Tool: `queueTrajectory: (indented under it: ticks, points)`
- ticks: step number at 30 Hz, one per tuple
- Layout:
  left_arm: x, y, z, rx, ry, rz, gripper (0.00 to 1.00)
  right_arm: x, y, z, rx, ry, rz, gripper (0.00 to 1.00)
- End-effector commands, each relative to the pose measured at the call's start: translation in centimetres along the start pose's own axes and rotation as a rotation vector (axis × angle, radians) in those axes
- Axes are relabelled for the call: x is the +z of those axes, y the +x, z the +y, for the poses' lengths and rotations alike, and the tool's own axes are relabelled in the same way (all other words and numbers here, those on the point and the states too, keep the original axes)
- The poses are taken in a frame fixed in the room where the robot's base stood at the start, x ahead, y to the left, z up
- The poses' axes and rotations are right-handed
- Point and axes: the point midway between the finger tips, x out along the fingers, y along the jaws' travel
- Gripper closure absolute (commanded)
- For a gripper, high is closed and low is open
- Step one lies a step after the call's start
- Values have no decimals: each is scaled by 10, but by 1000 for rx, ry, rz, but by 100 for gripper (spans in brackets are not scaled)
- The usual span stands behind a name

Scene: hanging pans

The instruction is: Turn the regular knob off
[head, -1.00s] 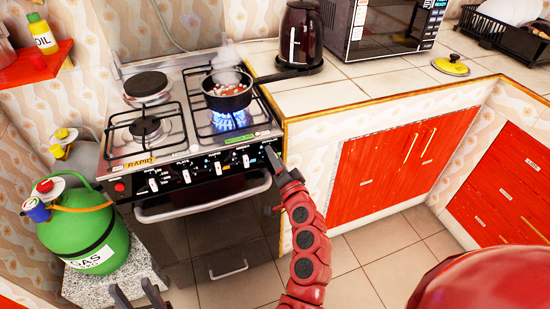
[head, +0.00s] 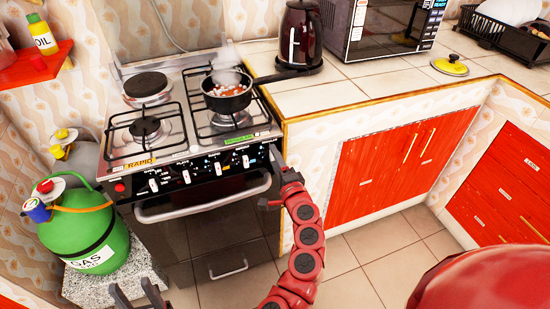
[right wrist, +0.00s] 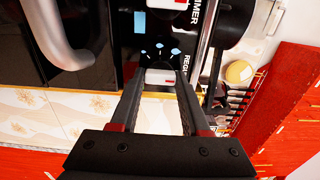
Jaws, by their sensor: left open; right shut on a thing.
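The regular knob (right wrist: 160,77) is a small white knob on the black stove panel, next to printed letters "REGU". My left gripper (head: 138,294) is open and empty at the bottom edge. The stove (head: 185,153) holds a dark pan (head: 228,103) with food on the right back burner; no flame shows under it.
Several other white knobs (head: 218,168) line the panel, above the oven handle (head: 205,202). A green gas bottle (head: 92,228) stands left of the stove. The tiled counter (head: 340,88) with a kettle (head: 299,35) is at the right. The floor in front is open.

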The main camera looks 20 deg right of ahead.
Motion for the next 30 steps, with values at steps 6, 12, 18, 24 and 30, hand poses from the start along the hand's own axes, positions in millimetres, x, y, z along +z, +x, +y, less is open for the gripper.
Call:
queueTrajectory:
  ticks: [6, 12, 18, 24, 30]
  points:
    - [0, 0, 0, 0, 0, 0, 50, 1, 0, 2, 3, 6, -2, 100]
    - [0, 0, 0, 0, 0, 0, 50, 1, 0, 2, 3, 5, -2, 48]
    - [0, 0, 0, 0, 0, 0, 50, 0, 0, 1, 2, 5, -1, 24]
    - [0, 0, 0, 0, 0, 0, 50, 0, 0, 1, 1, 4, 0, 24]
    - [0, 0, 0, 0, 0, 0, 50, 0, -13, 0, 0, 5, 3, 24]
